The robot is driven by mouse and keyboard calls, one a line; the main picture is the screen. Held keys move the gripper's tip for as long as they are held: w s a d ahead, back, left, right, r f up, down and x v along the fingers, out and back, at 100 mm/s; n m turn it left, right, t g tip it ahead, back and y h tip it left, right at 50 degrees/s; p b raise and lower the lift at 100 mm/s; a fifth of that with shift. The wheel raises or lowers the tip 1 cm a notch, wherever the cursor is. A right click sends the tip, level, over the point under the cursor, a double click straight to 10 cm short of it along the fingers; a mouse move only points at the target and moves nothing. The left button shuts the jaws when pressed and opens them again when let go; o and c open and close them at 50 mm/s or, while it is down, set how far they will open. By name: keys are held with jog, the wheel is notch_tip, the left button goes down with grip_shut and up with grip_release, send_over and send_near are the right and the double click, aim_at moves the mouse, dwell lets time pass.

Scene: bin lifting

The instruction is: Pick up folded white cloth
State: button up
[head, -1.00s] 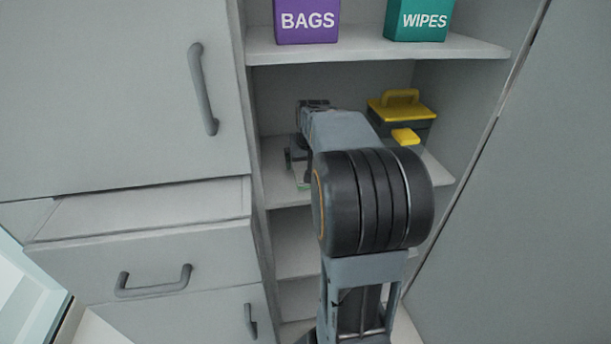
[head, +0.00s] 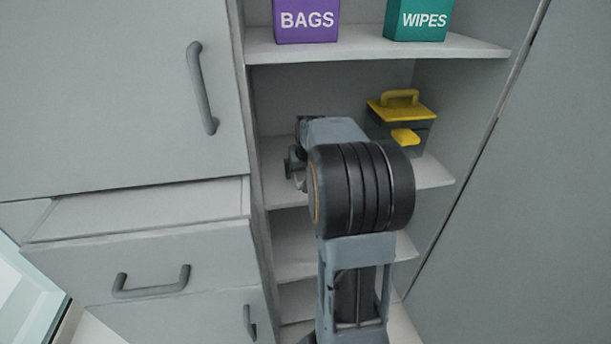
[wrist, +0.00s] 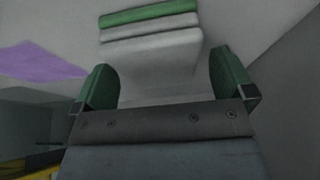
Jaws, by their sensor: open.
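The folded white cloth (wrist: 150,38) shows in the wrist view at top centre, as pale stacked layers with a green band along one edge. My gripper (wrist: 165,78) is open, with its two green fingers apart and nothing between them. The cloth is beyond the fingertips, apart from them. In the head view my gripper (head: 294,167) is over the middle shelf at its left side, partly hidden by my arm. I cannot make out the cloth in the head view now.
The middle shelf (head: 432,174) also holds a dark box with a yellow lid and handle (head: 400,104) at right. Purple BAGS (head: 307,20) and teal WIPES (head: 417,20) boxes stand on the shelf above. The cabinet's side wall (head: 258,150) is close on the left.

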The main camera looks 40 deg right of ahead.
jog(key=shift+f, duration=0.2)
dwell(0.4)
jog(key=c, duration=1)
jog(key=shift+o, duration=0.2)
jog(key=shift+r, duration=0.5)
jog(key=r, duration=0.4)
jog(key=shift+s+p, duration=0.35)
jog(key=shift+p, duration=0.05)
jog(key=s+d+r, duration=0.1)
jog(key=s+r, duration=0.7)
jog(key=s, duration=0.5)
jog(key=shift+s+r, duration=0.15)
jog(key=shift+r, duration=0.15)
